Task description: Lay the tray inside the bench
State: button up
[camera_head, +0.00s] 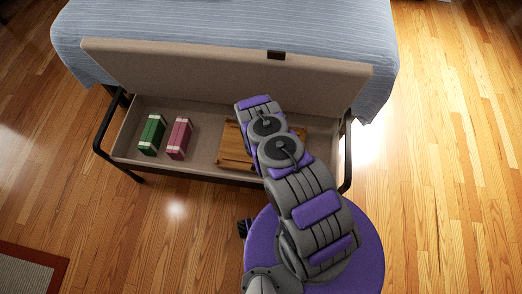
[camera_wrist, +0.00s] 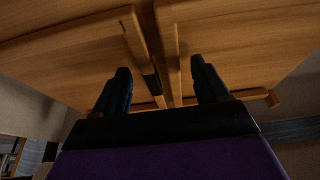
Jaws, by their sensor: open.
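The bench (camera_head: 128,165) stands at the foot of the bed with its beige lid (camera_head: 200,70) raised. The wooden tray (camera_head: 232,148) is inside the bench, right of the middle, and my arm covers part of it. In the wrist view the tray (camera_wrist: 80,55) fills the upper part, close to my gripper. My gripper (camera_wrist: 163,82) is open, with its two dark fingers apart on either side of a wooden bar of the tray. I cannot tell whether the fingers touch the wood. In the head view my gripper is hidden behind my arm.
A green box-like item (camera_head: 152,134) and a red one (camera_head: 179,138) stand in the bench, left of the tray. The bed (camera_head: 230,22) is behind the lid. Wooden floor (camera_head: 440,150) is clear at the right. A rug (camera_head: 30,268) lies at the lower left.

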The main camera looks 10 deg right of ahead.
jog(key=p+v, duration=0.3)
jog(key=v, duration=0.8)
jog(key=shift+r, duration=0.3)
jog(key=w+a+r+g+y, duration=0.1)
jog(key=w+a+r, duration=0.1)
jog(key=r, duration=0.6)
jog(key=w+a+r+y, duration=0.1)
jog(key=w+a+r, duration=0.1)
jog(key=r, duration=0.5)
jog(key=s+a+r+n+g+y, duration=0.1)
jog(key=s+r, duration=0.1)
jog(key=r, duration=0.9)
jog(key=s+r+n+g, duration=0.1)
jog(key=s+r, duration=0.1)
jog(key=r, duration=0.9)
jog(key=s+d+r+n+g, duration=0.1)
jog(key=s+d+r, duration=0.2)
jog(key=s+r, duration=0.8)
jog(key=s+d+r+n+g+h, duration=0.1)
jog(key=s+d+r, duration=0.2)
jog(key=s+r, duration=0.8)
jog(key=s, duration=0.9)
jog(key=shift+d+r+g, duration=0.25)
jog(key=shift+d+g, duration=0.15)
jog(key=shift+c, duration=0.3)
